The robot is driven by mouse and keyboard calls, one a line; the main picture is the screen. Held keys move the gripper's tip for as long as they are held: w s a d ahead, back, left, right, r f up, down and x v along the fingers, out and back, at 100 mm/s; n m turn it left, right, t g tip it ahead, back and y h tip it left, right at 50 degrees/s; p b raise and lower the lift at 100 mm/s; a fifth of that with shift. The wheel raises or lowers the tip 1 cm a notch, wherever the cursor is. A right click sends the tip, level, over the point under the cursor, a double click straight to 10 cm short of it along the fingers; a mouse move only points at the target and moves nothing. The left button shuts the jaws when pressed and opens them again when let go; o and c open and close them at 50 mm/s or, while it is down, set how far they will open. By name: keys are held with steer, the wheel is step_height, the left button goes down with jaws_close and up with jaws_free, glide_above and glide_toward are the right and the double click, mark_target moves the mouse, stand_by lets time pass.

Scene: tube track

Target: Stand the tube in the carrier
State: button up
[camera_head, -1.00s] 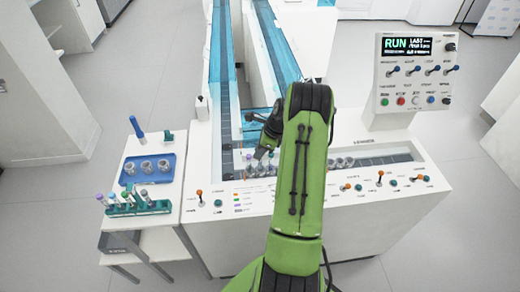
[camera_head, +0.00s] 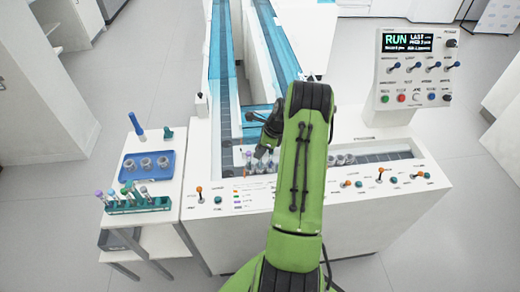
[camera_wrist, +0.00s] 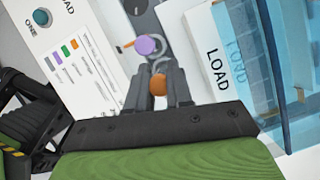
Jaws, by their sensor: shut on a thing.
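My gripper (camera_head: 262,152) is low over the near track, left of the green arm. In the wrist view my gripper (camera_wrist: 158,78) is shut, with the round orange cap of a tube (camera_wrist: 159,86) between its dark fingers. The tube's body is hidden below the cap. Just beyond the fingertips is a purple-capped tube (camera_wrist: 145,46) with a thin orange piece beside it. Small grey carriers (camera_head: 345,160) stand on the track to the right of my arm. Whether the held tube is inside a carrier cannot be told.
A side table on the left bears a blue tray (camera_head: 179,158) with grey carriers, and a green rack (camera_head: 164,202) with several capped tubes. Toggle switches (camera_head: 381,173) line the machine's front edge. A RUN display panel (camera_head: 407,42) stands at right. Blue-covered tracks (camera_head: 272,40) run back.

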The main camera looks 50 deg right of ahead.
steer(key=shift+f, duration=0.4)
steer(key=o, duration=0.9)
steer(key=shift+r, duration=0.1)
steer(key=p+v, duration=0.2)
steer(key=v, duration=1.3)
steer(key=shift+s+d+r+p, duration=0.1)
steer(key=shift+r+p, duration=0.15)
steer(key=shift+p, duration=0.15)
